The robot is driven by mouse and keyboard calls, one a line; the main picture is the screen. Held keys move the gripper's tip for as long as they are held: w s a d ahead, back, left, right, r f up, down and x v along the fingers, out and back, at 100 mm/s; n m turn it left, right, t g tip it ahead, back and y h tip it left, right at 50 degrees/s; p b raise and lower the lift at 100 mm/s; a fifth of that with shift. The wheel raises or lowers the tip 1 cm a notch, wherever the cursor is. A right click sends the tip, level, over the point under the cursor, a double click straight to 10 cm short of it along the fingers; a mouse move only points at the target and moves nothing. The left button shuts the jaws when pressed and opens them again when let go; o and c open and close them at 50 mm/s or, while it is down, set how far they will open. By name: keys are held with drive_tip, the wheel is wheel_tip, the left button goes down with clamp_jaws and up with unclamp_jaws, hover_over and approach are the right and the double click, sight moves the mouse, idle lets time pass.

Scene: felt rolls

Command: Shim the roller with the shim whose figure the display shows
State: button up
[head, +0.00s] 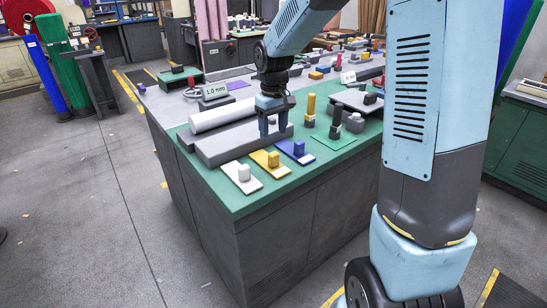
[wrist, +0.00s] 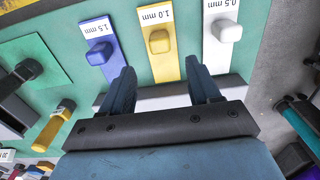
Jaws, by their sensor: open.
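The display (head: 215,90) reads 1.0 mm. The pale roller (head: 222,113) lies behind a long grey block (head: 225,148) on the green-topped bench. Three flat shims with knobs lie along the bench's near edge: white (head: 243,174), yellow (head: 267,160) and blue (head: 297,150). In the wrist view their labels read 0.5 mm on the white shim (wrist: 227,33), 1.0 mm on the yellow shim (wrist: 161,41) and 1.5 mm on the blue shim (wrist: 100,48). My gripper (head: 272,132) is open and empty near the grey block; in the wrist view its fingertips (wrist: 160,78) flank the space just short of the yellow knob.
More small items crowd the bench's far part.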

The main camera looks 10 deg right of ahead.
sight(274, 153)
wheel_tip(274, 153, down, 10)
drive_tip(key=shift+f, duration=0.25)
drive_tip(key=shift+c, duration=0.3)
clamp_jaws()
idle(0.4)
